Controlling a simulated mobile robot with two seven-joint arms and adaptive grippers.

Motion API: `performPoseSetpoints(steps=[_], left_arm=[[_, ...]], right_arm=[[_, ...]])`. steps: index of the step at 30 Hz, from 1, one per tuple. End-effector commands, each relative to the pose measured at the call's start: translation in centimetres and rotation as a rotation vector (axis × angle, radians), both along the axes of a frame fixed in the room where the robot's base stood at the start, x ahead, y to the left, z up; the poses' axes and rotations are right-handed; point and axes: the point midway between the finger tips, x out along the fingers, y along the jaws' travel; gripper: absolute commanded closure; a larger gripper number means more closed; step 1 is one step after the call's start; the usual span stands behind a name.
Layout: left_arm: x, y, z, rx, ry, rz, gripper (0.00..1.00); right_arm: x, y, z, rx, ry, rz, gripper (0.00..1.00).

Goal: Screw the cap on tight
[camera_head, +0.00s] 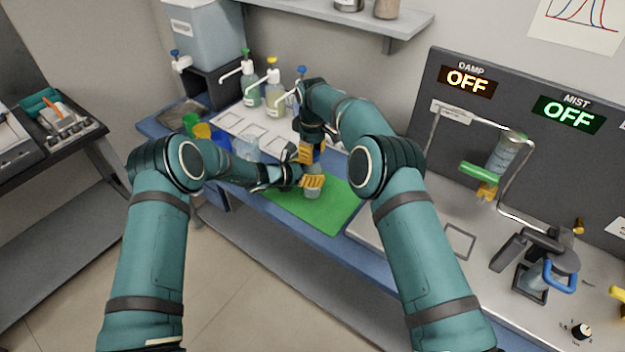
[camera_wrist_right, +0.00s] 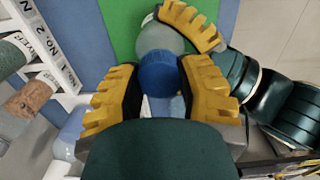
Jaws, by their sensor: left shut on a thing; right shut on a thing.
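A small translucent jar (camera_head: 313,193) is low over the green mat (camera_head: 335,212) in the head view. My left gripper (camera_head: 312,181) is shut on the jar, with one yellow finger across its side. In the right wrist view the jar (camera_wrist_right: 165,38) shows beyond a round blue cap (camera_wrist_right: 158,74). The cap sits at the jar's mouth; I cannot tell how far it is threaded. My right gripper (camera_wrist_right: 160,82) is shut on the cap, a yellow finger on each side. In the head view my right gripper (camera_head: 308,154) is just above the left one and hides the cap.
Pump bottles (camera_head: 250,85) stand behind on a white marked tray (camera_head: 232,120). Clear, yellow and green cups (camera_head: 191,122) are to the left. A panel with two OFF displays (camera_head: 569,113) and a stand with a cylinder (camera_head: 507,153) are to the right.

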Motion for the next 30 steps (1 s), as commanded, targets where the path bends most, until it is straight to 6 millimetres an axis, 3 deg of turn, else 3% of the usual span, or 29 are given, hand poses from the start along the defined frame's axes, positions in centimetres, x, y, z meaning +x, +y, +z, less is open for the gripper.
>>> performPoseSetpoints(steps=[5,14,15,16,26,30], left_arm=[[0.0,0.0,0.1,0.000,-0.001,0.000,1.00],[0.0,0.0,0.1,0.000,-0.001,0.000,1.00],[0.0,0.0,0.1,0.000,-0.001,0.000,1.00],[0.0,0.0,0.1,0.000,-0.001,0.000,1.00],[0.0,0.0,0.1,0.000,-0.001,0.000,1.00],[0.0,0.0,0.1,0.000,-0.001,0.000,1.00]], right_arm=[[0.0,0.0,0.0,-0.001,-0.001,-0.124,1.00],[0.0,0.0,0.0,0.000,0.000,-0.132,1.00],[0.0,0.0,0.0,0.000,0.000,-0.132,0.47],[0.0,0.0,0.0,0.000,0.000,-0.132,0.37],[0.0,0.0,0.1,0.000,0.000,-0.131,0.36],[0.1,0.0,1.0,0.001,-0.002,-0.131,0.36]])
